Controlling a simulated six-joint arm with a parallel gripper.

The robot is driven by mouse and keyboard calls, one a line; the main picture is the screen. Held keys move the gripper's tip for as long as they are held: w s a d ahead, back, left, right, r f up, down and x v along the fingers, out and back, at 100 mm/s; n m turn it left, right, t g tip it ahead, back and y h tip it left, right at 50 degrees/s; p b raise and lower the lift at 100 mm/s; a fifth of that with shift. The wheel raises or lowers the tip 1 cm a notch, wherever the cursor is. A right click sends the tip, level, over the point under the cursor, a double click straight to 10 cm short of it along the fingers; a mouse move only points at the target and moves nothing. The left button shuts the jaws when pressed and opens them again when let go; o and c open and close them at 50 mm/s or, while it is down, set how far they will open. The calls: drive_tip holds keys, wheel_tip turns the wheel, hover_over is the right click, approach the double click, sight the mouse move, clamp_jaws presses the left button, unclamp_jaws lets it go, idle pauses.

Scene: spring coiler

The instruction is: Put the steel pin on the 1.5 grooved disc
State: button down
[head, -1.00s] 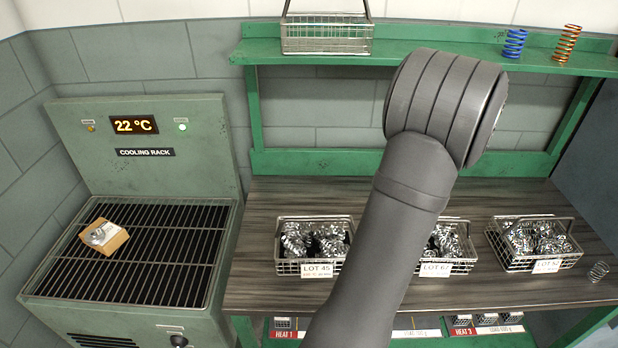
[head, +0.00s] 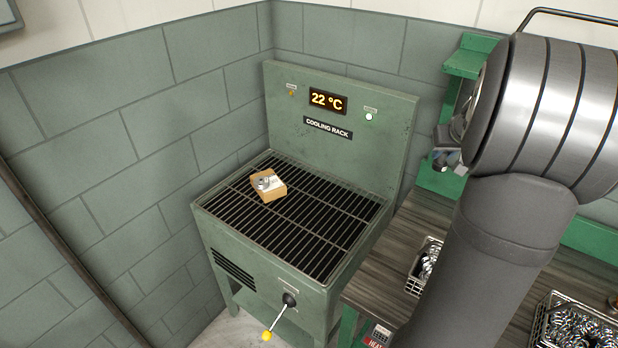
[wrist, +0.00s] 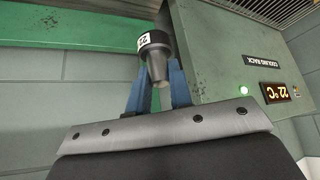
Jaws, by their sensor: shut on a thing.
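My gripper (wrist: 158,64) shows in the wrist view with its blue fingers shut on a steel piece (wrist: 153,42). This piece has a dark, wide collar, a grey tapered end and a white label whose upside-down number looks like 22 or 2.2. I cannot tell for certain whether it is the steel pin. In the head view my gripper (head: 447,160) is small and partly hidden behind my arm, in front of the green shelf's left end. I cannot make out the 1.5 grooved disc in either current view.
A green cooling rack (head: 330,250) reading 22 °C stands in the corner, with a lever (head: 289,300) on its front. A small tan box (head: 268,197) with metal on top lies on its grille. Wire baskets of springs (head: 583,330) stand on the dark bench at right.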

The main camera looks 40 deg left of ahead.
drive_tip(key=s+a+f+n+y, duration=0.1)
drive_tip(key=s+a+f+n, duration=0.1)
drive_tip(key=a, duration=1.5)
drive_tip(key=n+g+y, duration=0.1)
drive_tip(key=n+g, duration=0.1)
drive_tip(key=n, duration=0.1)
hover_over(261, 179)
drive_tip(key=f, duration=1)
drive_tip(key=shift+d+f, duration=0.3)
drive_tip(key=shift+d, duration=0.05)
drive_tip(key=shift+a+f, duration=0.3)
drive_tip(key=shift+f, duration=1.9)
drive_tip(key=shift+f, duration=0.2)
drive_tip(key=c, duration=1.3)
unclamp_jaws()
